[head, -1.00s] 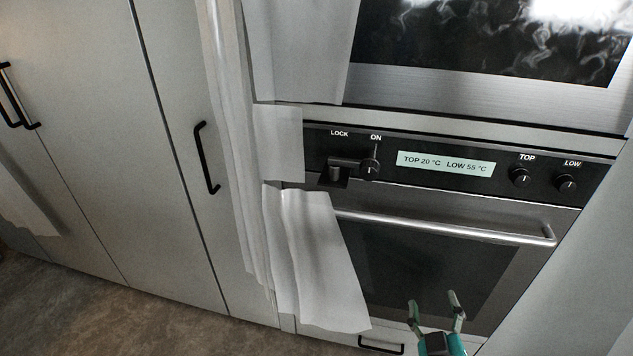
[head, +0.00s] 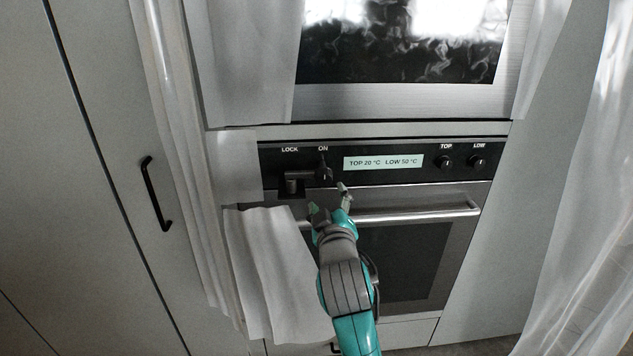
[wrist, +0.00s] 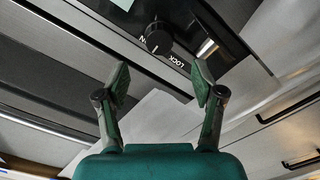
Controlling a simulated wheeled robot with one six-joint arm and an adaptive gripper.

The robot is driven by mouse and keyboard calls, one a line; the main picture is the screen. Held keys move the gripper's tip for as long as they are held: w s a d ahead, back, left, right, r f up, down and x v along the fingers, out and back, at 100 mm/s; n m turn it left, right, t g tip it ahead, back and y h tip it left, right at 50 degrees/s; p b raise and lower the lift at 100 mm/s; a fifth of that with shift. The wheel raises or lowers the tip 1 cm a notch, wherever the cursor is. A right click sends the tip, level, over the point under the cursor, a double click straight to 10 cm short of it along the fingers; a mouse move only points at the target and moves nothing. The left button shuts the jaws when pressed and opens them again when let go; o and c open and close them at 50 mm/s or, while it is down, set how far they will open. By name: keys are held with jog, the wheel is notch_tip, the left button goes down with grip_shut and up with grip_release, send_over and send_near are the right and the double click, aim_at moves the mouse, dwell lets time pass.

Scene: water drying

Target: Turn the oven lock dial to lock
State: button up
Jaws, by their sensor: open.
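The oven lock dial (head: 324,172) is a dark round knob on the black control panel, under the ON label and right of the LOCK label. A dark latch block (head: 293,183) sits just left of it. In the wrist view the dial (wrist: 158,38) lies ahead of the fingertips, between their lines, with ON and LOCK printed beside it. My gripper (head: 329,200) is open and empty, just below the dial in the head view. In the wrist view my gripper (wrist: 161,85) shows both fingers spread, apart from the dial.
A display (head: 383,162) reads TOP 20 °C LOW 50 °C. The TOP knob (head: 444,162) and LOW knob (head: 478,162) are to its right. The oven handle bar (head: 420,214) runs below the panel. White cloth sheets (head: 272,270) hang at the left; a translucent sheet (head: 580,200) hangs at right.

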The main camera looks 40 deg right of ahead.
aim_at(325, 180)
jog(key=x, duration=0.9)
jog(key=shift+s+r, duration=0.1)
grip_shut()
